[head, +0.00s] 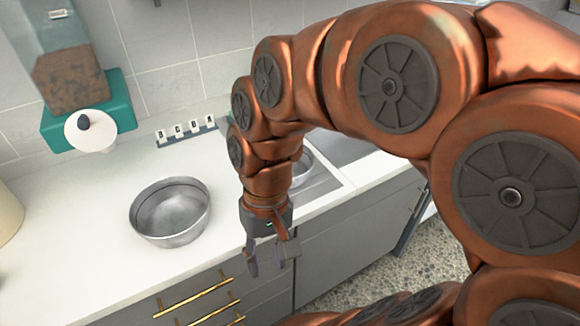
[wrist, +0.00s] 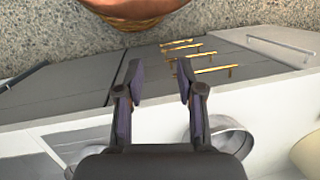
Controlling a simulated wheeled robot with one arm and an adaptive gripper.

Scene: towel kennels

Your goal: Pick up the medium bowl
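A round steel bowl (head: 170,212) stands upright and looks empty on the white counter, left of my gripper. Its rim also shows in the wrist view (wrist: 236,138), partly hidden behind the gripper body. A second, smaller-looking metal bowl (head: 302,168) is mostly hidden behind my arm, by the sink. I cannot tell by size alone which is the medium one. My gripper (head: 270,266) points down by the counter's front edge, right of the first bowl. Its fingers (wrist: 160,82) are spread, with nothing between them.
The white counter (head: 80,250) is clear around the bowl. Grey drawers with gold handles (head: 195,295) are below its front edge. A teal-based food dispenser (head: 85,120) stands at the back left, with a small labelled rack (head: 185,133) beside it. A cream object (head: 8,214) is at the left edge.

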